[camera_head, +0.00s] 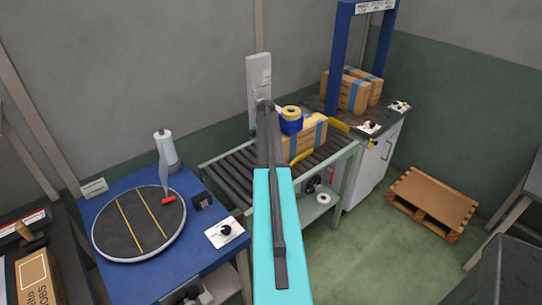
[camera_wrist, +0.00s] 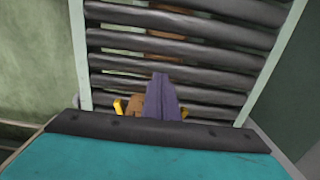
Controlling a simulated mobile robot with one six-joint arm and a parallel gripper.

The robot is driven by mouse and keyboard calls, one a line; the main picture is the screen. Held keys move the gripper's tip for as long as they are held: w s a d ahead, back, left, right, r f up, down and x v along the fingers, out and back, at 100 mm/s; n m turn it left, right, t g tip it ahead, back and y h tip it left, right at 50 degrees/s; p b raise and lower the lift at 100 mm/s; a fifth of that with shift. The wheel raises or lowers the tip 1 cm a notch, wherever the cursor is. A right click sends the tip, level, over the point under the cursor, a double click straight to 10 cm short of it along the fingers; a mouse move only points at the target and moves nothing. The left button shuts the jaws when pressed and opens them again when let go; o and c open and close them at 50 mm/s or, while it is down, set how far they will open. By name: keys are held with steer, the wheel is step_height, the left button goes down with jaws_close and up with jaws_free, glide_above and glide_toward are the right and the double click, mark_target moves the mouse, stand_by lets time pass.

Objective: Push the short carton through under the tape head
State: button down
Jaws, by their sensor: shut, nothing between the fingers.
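The short carton (camera_head: 308,138), a tan box, lies on the roller conveyor (camera_head: 237,172) toward its right end in the head view. The tape head, a blue block (camera_head: 291,125) with a yellow tape roll (camera_head: 291,111), overlaps the carton's left end in the picture; I cannot tell how far the carton is under it. A yellow guide (camera_head: 302,156) runs beside the carton. My gripper (camera_wrist: 162,80) is shut and empty over the rollers in the wrist view. My arm hides it in the head view. A brown patch beside it is too small to identify.
Taped cartons (camera_head: 346,94) stand beneath a blue frame (camera_head: 337,60) on the far counter. A blue table (camera_head: 110,200) with a round turntable (camera_head: 138,240) stands left of the conveyor. A wooden pallet (camera_head: 433,203) lies on the floor at right, with clear floor around it.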

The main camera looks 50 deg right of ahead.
step_height(320, 180, up, 10)
steer(key=b, duration=0.2)
steer(key=shift+a+b, duration=0.2)
steer(key=shift+b, duration=0.15)
stand_by(0.4)
